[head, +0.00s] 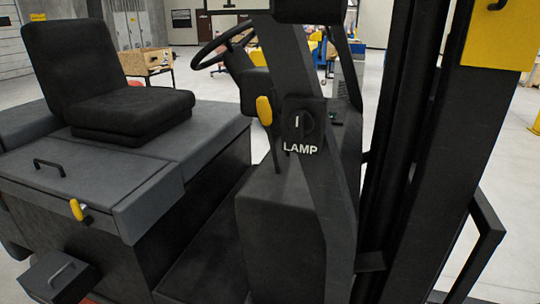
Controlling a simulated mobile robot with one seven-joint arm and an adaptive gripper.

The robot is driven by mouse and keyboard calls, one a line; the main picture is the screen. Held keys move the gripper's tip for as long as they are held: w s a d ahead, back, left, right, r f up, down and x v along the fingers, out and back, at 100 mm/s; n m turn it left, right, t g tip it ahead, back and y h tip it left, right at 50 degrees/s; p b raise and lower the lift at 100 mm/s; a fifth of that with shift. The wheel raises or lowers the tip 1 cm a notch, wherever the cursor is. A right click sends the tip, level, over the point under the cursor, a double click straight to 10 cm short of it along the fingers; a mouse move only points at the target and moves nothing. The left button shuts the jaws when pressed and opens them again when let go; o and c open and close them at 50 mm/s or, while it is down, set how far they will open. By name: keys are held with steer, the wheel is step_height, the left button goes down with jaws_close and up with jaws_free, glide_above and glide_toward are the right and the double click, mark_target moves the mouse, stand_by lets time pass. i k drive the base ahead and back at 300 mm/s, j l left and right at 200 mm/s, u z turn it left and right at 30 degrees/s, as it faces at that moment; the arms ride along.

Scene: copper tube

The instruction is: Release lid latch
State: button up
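A grey lid (105,178) lies flat and closed on the side body of a forklift, in the left part of the head view. A small black bar handle (49,166) stands on its top. A yellow latch lever (76,210) sits at the lid's near edge, standing nearly upright and tilted a little. A dark fitting beside its base is too small to make out. Nothing touches the latch. My gripper is not in view.
A black seat (110,80) is mounted behind the lid. A dark box with a handle (61,276) juts out low at the left. A yellow-knobbed lever (264,111), LAMP switch (302,124), steering wheel (222,46) and black mast (448,150) stand to the right.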

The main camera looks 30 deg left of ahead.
mark_target(76, 208)
steer(key=k+j+u, duration=0.15)
steer(key=u, duration=0.2)
steer(key=k+j+u, duration=0.15)
steer(key=u, duration=2.05)
steer(key=i+j, duration=0.1)
steer(key=i, duration=0.2)
steer(key=i+j, duration=0.15)
steer(key=i, duration=0.2)
steer(key=i+z, duration=0.2)
